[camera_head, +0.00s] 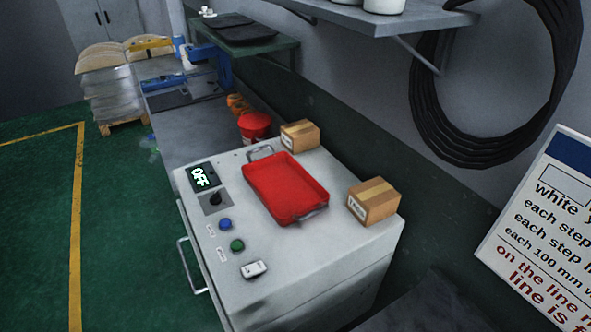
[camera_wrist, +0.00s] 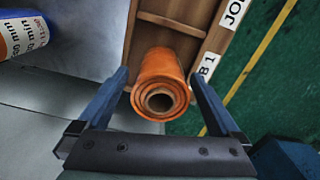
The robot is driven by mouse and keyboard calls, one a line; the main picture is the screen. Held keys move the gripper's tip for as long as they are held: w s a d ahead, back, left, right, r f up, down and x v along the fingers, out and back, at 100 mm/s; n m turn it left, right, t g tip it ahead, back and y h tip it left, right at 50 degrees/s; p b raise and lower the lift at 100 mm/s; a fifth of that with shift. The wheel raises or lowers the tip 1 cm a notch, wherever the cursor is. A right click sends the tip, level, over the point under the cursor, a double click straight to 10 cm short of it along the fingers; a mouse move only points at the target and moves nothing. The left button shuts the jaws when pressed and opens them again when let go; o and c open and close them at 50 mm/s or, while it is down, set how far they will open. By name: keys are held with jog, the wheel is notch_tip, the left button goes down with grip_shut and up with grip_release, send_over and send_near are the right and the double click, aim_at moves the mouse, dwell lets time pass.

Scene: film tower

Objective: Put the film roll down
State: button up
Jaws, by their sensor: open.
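In the wrist view, an orange film roll (camera_wrist: 160,68) points its hollow end toward the camera. Its far end meets a brown wooden rack or tray (camera_wrist: 170,24) with slats and white labels, one ending in "B 1". My gripper (camera_wrist: 158,78) is open, with one blue finger on each side of the roll. Narrow gaps show between roll and fingers, and I cannot tell whether either touches. How the far end of the roll rests is hidden.
In the head view, a grey cabinet (camera_head: 330,252) reading "OFF" holds a red tray (camera_head: 284,188) and two cardboard boxes (camera_head: 374,201) (camera_head: 300,135). A red bucket (camera_head: 255,126) stands behind. A blue-labelled object (camera_wrist: 22,35) is at the wrist view's upper left. Green floor (camera_head: 35,215) is clear.

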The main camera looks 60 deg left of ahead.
notch_tip(320, 180, up, 10)
jog(key=shift+f, duration=0.1)
jog(key=w+a+r+m+t+y, duration=0.25)
jog(key=w+r+m+t, duration=0.2)
jog(key=w+r, duration=0.8)
jog(key=w+d+r+m+t+y, duration=0.1)
jog(key=w+d+r+m+t, duration=0.25)
jog(key=w+r, duration=0.5)
jog(key=w+d+r+m+t+y, duration=0.15)
jog(key=w+r+t, duration=0.35)
jog(key=r, duration=0.7)
jog(key=s+d+r+m+t+h, duration=0.1)
jog(key=d+r+m+t, duration=0.3)
jog(key=r, duration=0.7)
jog(key=s+d+r+m+t+h, duration=0.15)
jog(key=d+r+t, duration=0.35)
jog(key=r, duration=0.7)
jog(key=s+d+r+m+t+h, duration=0.1)
jog(key=s+d+r+m+t, duration=0.1)
jog(key=r, duration=0.4)
jog(key=s+d+r+m+t+h, duration=0.1)
jog(key=s+d+r+m+t, duration=0.1)
jog(key=s+r, duration=0.5)
jog(key=d+t, duration=0.1)
jog(key=d, duration=0.1)
jog(key=shift+d, duration=0.3)
